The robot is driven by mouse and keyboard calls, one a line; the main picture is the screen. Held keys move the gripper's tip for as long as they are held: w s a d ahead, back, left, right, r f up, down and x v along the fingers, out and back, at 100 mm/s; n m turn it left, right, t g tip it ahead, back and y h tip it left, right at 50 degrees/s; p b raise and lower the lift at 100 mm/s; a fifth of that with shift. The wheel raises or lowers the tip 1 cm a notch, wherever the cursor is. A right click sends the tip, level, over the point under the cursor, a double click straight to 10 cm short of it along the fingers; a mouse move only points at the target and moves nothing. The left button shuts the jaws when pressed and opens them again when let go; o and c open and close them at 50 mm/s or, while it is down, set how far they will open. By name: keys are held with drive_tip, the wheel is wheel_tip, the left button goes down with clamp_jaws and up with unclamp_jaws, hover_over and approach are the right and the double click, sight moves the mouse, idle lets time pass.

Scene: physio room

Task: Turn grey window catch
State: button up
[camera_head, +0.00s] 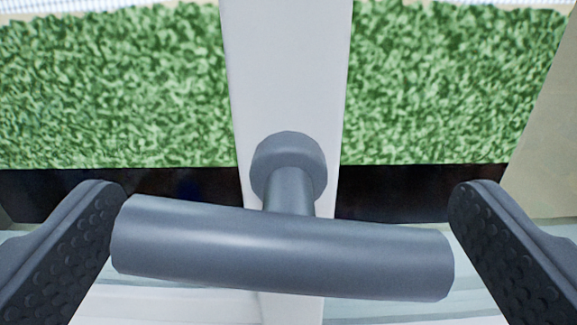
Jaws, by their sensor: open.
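The grey window catch (280,247) is close in front of the camera. Its thick cylindrical bar lies nearly level, with the right end slightly lower. A short stem joins the bar to a round base (288,160) on a white window frame post. My gripper (287,245) is open, with one dark studded finger at each end of the bar. The left fingertip is very near the bar's left end; whether it touches I cannot tell. A narrow gap shows between the right fingertip and the bar's right end.
The white upright post (287,70) runs up the middle between two panes. Green foliage (110,85) shows through the glass on both sides, with a dark band (420,190) below it. A pale sill area lies under the catch. A beige surface (555,130) stands at the right edge.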

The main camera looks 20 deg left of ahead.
drive_tip(key=shift+w+a, duration=0.15)
drive_tip(key=shift+w, duration=0.3)
drive_tip(key=c, duration=0.7)
drive_tip(key=shift+b, duration=0.3)
drive_tip(key=shift+n+b, duration=1.1)
drive_tip(key=shift+b, duration=0.2)
